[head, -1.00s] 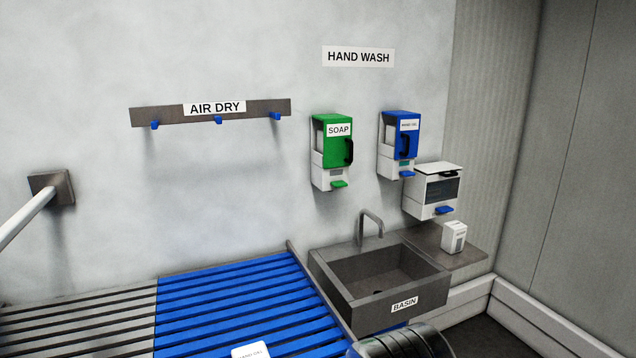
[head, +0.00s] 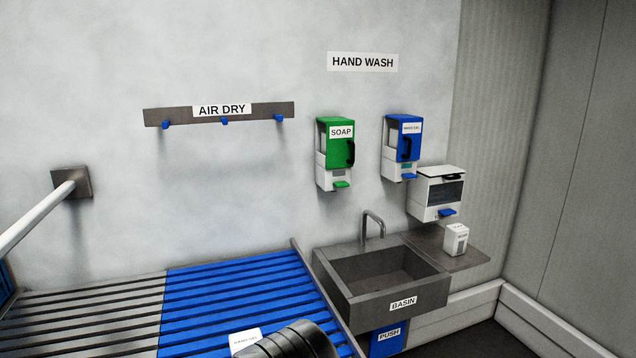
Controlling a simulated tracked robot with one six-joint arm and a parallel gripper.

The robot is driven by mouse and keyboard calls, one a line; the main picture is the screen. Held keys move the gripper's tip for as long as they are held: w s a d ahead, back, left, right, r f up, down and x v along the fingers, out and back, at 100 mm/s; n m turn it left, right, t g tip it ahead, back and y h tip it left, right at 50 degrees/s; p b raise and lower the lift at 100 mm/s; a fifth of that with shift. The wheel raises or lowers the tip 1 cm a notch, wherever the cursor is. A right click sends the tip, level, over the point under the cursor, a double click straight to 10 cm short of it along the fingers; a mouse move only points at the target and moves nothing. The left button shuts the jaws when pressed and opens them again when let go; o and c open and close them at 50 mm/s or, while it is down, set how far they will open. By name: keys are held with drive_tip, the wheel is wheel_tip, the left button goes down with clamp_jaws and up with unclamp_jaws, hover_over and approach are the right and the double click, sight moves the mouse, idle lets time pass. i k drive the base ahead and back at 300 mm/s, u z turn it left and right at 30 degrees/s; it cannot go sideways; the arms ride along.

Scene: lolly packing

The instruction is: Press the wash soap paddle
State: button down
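The green and white soap dispenser (head: 336,150), labelled SOAP, hangs on the wall under the HAND WASH sign. Its green paddle (head: 341,184) sticks out at the bottom, with nothing touching it. A dark ribbed rounded part, which looks like a piece of my arm, shows at the bottom edge, low and to the left of the dispenser. My gripper's fingers are not in view.
The basin (head: 430,286) and its tap (head: 373,224) stand below the dispenser. A blue dispenser (head: 401,143) and a white box dispenser (head: 437,190) hang to the right. A slatted bench (head: 225,296) fills the lower left. A blue PUSH panel (head: 383,346) is under the basin.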

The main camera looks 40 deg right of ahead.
sight(337, 184)
drive_tip(key=u, duration=0.65)
drive_tip(key=k, duration=0.95)
drive_tip(key=z, duration=1.15)
drive_tip(key=i, duration=1.05)
drive_tip(key=z, duration=0.1)
